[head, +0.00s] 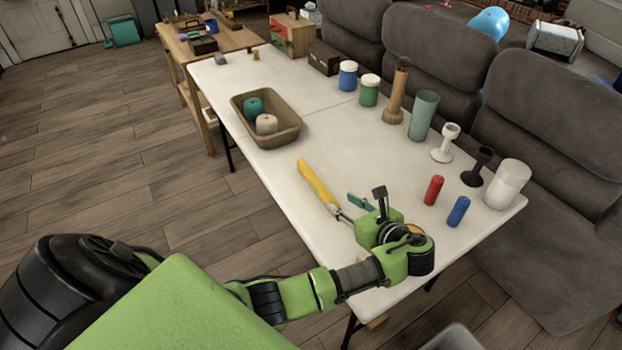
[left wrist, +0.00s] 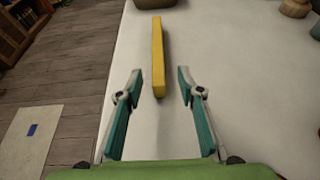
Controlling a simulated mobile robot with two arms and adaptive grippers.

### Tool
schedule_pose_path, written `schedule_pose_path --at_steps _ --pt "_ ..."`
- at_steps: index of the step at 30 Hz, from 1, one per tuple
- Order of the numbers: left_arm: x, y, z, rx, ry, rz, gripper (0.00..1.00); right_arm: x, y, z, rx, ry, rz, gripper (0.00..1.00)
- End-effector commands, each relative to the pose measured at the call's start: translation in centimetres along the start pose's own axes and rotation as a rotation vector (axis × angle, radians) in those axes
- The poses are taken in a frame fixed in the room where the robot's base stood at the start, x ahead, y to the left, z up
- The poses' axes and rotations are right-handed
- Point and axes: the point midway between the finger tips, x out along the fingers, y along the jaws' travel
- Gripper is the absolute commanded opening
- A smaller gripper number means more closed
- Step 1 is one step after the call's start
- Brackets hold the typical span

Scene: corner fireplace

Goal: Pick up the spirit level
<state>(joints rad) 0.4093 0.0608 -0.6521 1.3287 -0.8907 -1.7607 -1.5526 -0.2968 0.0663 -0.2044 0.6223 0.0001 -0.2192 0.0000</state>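The spirit level is a long yellow bar (head: 317,184) lying on the white table near its front-left edge. In the left wrist view the yellow bar (left wrist: 158,55) runs away from me, with its near end between the two fingertips in the picture. My left gripper (head: 350,206) is open and empty, just off the bar's near end. Its teal fingers also show in the left wrist view (left wrist: 160,76), one on each side of the bar's line. I cannot tell how far above the table the fingertips are. My right gripper is not in view.
A brown tray (head: 297,133) with two spools stands farther back on the white table (head: 325,121). Grey seats (head: 547,130) line the far side.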

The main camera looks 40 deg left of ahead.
Motion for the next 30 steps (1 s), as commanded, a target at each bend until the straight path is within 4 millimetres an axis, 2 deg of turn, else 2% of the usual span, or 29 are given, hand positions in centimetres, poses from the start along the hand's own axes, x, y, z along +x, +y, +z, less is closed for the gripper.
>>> schedule_pose_path --at_steps 9,15,19,25,30 --pt "6.1 0.1 0.1 0.001 -0.003 0.003 0.35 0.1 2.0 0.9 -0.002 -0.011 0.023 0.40" --pt "7.8 0.1 0.2 -0.001 -0.001 0.000 0.35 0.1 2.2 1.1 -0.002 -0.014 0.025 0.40" --pt "8.9 0.2 0.6 -0.001 -0.003 0.002 0.35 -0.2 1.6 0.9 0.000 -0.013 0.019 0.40" --pt "12.0 0.5 1.1 0.000 -0.002 0.003 0.35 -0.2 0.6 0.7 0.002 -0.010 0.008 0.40" --pt "13.0 0.4 1.1 -0.002 -0.001 0.000 0.35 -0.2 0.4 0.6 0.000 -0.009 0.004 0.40"
